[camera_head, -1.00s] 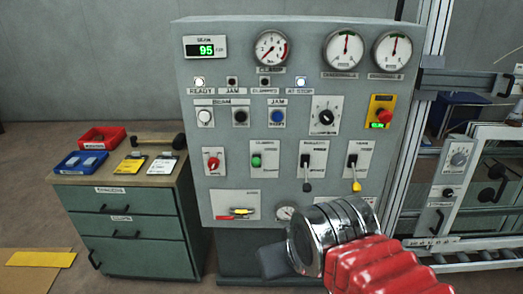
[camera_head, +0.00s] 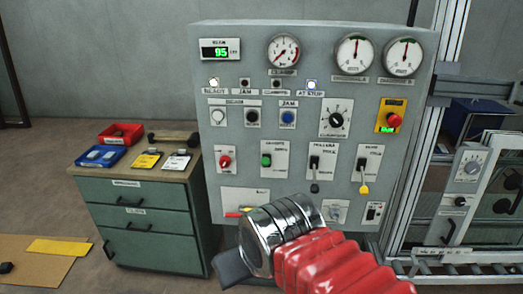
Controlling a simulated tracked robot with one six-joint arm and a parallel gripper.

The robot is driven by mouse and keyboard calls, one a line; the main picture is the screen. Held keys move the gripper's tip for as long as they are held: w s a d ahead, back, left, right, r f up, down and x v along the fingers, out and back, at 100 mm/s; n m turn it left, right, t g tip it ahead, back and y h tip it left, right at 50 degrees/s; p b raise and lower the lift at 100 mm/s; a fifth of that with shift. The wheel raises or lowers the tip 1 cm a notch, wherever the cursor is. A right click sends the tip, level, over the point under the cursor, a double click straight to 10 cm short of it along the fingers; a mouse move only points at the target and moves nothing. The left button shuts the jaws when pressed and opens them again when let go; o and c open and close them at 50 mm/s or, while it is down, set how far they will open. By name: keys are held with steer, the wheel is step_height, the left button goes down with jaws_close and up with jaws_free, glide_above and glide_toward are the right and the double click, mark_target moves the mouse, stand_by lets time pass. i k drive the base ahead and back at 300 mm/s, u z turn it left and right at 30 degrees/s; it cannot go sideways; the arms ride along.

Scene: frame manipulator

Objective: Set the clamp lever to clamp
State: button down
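The grey control panel (camera_head: 300,205) stands upright ahead. The labels are too blurred to tell surely which is the clamp lever. My gripper (camera_head: 231,268) shows as a dark shape at the end of the chrome wrist, below and left of the levers. Its fingers cannot be made out separately, and I see nothing held.
A green drawer cabinet (camera_head: 153,224) stands left of the panel, with a red bin (camera_head: 121,134), a blue bin (camera_head: 99,156) and a mallet on top. An aluminium frame (camera_head: 423,165) stands at the right. A red emergency button (camera_head: 394,119) is on the panel.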

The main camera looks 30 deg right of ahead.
mark_target(265, 161)
steer(key=u, duration=0.05)
steer(key=i, duration=1)
steer(key=z, duration=0.05)
